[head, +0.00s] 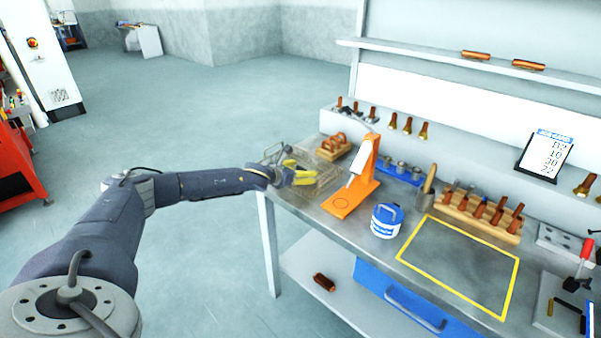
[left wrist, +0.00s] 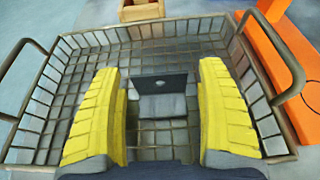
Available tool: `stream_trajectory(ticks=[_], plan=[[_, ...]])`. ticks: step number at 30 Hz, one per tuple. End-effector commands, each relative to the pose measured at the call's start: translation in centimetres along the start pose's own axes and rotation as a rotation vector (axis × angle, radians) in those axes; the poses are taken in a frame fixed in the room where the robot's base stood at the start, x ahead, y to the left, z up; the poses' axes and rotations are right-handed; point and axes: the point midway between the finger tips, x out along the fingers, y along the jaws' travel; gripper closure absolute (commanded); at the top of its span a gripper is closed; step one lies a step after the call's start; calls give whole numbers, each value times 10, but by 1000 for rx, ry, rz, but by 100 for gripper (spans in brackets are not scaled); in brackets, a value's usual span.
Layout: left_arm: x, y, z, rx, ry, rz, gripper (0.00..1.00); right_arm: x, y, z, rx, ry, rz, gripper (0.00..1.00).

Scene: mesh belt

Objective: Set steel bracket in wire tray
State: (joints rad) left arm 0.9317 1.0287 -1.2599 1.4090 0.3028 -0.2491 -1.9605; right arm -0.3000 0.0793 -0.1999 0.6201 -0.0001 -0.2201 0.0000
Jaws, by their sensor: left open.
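The wire tray (left wrist: 205,50) fills the left wrist view, an open mesh basket with a looped handle at each side. In the head view the wire tray (head: 318,191) stands at the table's left end, partly hidden by my gripper. The steel bracket (left wrist: 162,106), a grey L shape with a darker plate, shows inside the tray outline between my fingers, apparently on the mesh floor. My left gripper (left wrist: 162,112) has yellow ribbed fingers, spread with gaps on both sides of the bracket. In the head view the left gripper (head: 302,173) is over the tray. My right gripper is not seen.
An orange stand (head: 352,190) rises close to the tray's right side. A wooden block with copper-coloured pieces (head: 333,147) sits behind the tray. A blue and white tub (head: 387,221) stands farther right. The yellow-outlined area (head: 460,262) is empty.

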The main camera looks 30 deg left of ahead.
Motion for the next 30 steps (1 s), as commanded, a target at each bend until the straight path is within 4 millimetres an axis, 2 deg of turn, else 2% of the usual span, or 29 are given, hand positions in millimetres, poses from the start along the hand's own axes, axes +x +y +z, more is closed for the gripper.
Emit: stream_trajectory(ticks=[5,21,30], plan=[[-8,1,2,1,1,1,26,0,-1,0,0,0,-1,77],[-94,1,2,2,1,1,26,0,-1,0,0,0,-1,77],[-118,0,2,0,1,0,26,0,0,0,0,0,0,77]])
